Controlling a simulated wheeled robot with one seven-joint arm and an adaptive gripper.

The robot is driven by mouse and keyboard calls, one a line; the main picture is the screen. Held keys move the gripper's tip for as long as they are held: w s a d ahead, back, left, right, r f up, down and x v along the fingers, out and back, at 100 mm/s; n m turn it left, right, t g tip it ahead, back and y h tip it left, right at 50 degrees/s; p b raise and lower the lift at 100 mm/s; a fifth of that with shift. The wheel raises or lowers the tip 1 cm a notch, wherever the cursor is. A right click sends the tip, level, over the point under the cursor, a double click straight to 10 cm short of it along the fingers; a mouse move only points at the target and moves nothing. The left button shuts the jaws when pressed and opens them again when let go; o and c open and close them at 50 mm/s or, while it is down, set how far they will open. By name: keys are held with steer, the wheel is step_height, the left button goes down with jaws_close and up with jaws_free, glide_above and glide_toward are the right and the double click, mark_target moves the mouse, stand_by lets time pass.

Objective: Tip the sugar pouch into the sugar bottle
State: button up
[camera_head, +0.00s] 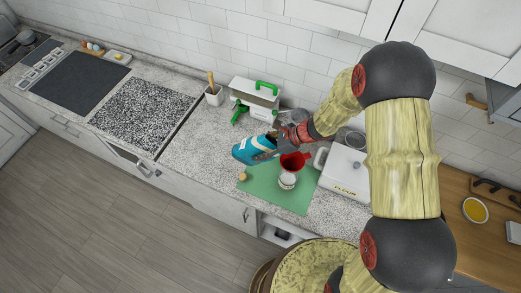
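A blue pouch (244,151), which looks like the sugar pouch, lies tilted on its side in the air above the green mat (260,199). My gripper (275,141) is shut on its right end and partly hides it. A small white bottle (287,181), which looks like the sugar bottle, stands upright on the mat. A red funnel (293,161) sits at its top, just below and right of the gripper. The pouch's opening and any flow of sugar cannot be made out.
A small tan stopper-like piece (242,177) lies at the mat's left edge. A white flour box (345,172) stands right of the mat. A white box with a green handle (255,97) and a utensil crock (214,96) stand behind. The counter left of the mat is clear.

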steer(key=shift+w+a+y+b, duration=0.1)
steer(key=shift+a+y+b, duration=0.1)
steer(key=shift+y+b, duration=0.85)
steer(key=shift+a+r+t+y+b, duration=0.1)
steer(key=shift+r+t+y+b, duration=0.2)
steer(key=shift+y+b, duration=0.95)
steer(key=shift+d+r+y+b, duration=0.2)
steer(key=shift+y+b, duration=0.4)
steer(key=shift+b, duration=0.65)
steer(key=shift+d+r+y+b, duration=0.1)
steer(key=shift+r+y+b, duration=0.35)
steer(key=shift+b, duration=0.8)
steer(key=shift+d+r+t+y+b, duration=0.1)
steer(key=shift+r+t+y+b, duration=0.2)
steer(key=shift+y+b, duration=0.35)
steer(key=shift+d+r, duration=0.1)
steer(key=shift+r, duration=0.1)
steer(key=shift+y, duration=0.3)
stand_by(2.0)
